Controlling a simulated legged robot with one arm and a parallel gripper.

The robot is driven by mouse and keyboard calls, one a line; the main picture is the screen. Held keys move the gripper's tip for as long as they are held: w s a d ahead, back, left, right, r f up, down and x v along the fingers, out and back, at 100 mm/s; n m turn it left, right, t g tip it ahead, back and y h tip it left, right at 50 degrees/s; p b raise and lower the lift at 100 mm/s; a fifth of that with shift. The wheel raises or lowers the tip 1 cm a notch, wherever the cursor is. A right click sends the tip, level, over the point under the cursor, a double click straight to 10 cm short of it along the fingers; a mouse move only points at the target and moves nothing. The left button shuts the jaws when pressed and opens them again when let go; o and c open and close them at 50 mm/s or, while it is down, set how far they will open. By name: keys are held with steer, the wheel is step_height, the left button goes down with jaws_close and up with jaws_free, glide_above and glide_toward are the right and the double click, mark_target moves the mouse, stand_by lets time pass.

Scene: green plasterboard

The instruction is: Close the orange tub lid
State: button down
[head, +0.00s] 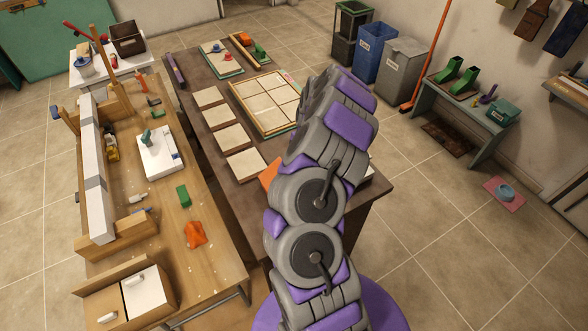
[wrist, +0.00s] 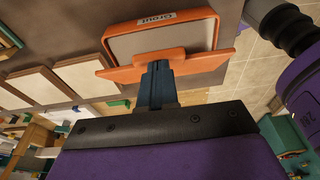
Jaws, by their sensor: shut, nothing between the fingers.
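An orange tub (wrist: 213,30) with a "Grout" label shows at the top of the wrist view, with a pale grey surface inside its rim. Its orange lid (wrist: 205,63) sticks out along the near side, open and tilted away from the rim. My gripper (wrist: 158,68) is shut and empty, its fingertips overlapping the middle of the lid; I cannot tell whether they touch it. In the head view only an orange corner (head: 268,174) shows beside my arm, on the dark table; my arm hides the rest and the gripper.
The dark table (head: 213,150) also holds several pale tiles and a framed tile panel (head: 266,101). A wooden workbench (head: 160,225) with an orange crumpled item (head: 195,234) and a green block (head: 183,195) stands left. Bins (head: 402,68) and a low bench (head: 463,112) stand right, with open floor between.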

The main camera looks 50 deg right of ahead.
steer(key=d+f+b, duration=0.1)
steer(key=f+b, duration=0.2)
steer(key=b, duration=0.1)
steer(key=s+d+f+y+b, duration=0.1)
steer(key=d+f+b, duration=0.1)
steer(key=b, duration=0.3)
steer(key=d+f+y+b, duration=0.1)
steer(key=d+f+b, duration=0.1)
steer(key=b, duration=0.3)
steer(key=shift+s+f+t, duration=0.2)
steer(key=shift+f+t, duration=0.1)
steer(key=shift+f, duration=0.55)
steer(key=shift+r, duration=0.15)
